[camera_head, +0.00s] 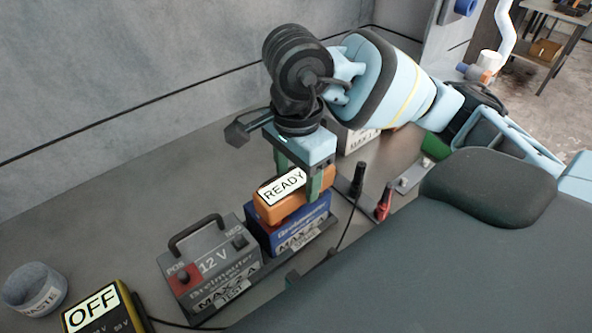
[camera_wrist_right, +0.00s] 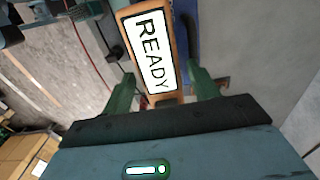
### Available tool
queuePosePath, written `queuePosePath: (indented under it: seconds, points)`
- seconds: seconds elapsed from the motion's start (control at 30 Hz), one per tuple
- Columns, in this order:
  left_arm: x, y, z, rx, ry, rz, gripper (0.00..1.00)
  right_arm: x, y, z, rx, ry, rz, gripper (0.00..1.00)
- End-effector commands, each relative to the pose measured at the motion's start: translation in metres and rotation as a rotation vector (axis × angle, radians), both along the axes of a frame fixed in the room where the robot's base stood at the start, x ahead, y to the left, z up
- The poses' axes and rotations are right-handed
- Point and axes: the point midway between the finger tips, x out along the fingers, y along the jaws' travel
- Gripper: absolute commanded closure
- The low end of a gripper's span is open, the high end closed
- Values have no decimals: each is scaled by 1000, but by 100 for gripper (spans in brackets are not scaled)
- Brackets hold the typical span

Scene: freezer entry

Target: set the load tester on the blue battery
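The orange load tester (camera_head: 283,207), with a white READY display, appears to rest lying on top of the blue battery (camera_head: 289,236), which is labelled SPARE. My right gripper (camera_head: 298,180) is above it, one green finger on each side of the tester. In the right wrist view the tester (camera_wrist_right: 153,50) lies between the fingers of my right gripper (camera_wrist_right: 161,82), with small gaps beside it, so the gripper looks open. The tester hides most of the battery's top. My left gripper is not in view.
A grey 12 V battery (camera_head: 213,267) with a raised handle stands beside the blue one at the left. A yellow OFF meter (camera_head: 103,310) and a paste tub (camera_head: 36,290) are at the lower left. Red (camera_head: 384,204) and black clamps with a cable lie at the right.

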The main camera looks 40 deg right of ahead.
Motion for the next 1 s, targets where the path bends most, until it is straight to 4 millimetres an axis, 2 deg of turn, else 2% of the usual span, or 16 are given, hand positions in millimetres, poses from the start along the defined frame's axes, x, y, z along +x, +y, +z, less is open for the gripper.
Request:
queuePosePath:
  seconds: [0.43, 0.8, 1.0]
  points:
    - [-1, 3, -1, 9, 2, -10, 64, 0, 0, -1, -1, 3, 0, 31]
    - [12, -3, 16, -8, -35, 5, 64, 0, 0, 60, -1, -6, 0, 31]
    - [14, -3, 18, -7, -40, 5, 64, 0, 0, 76, -1, -2, -1, 31]
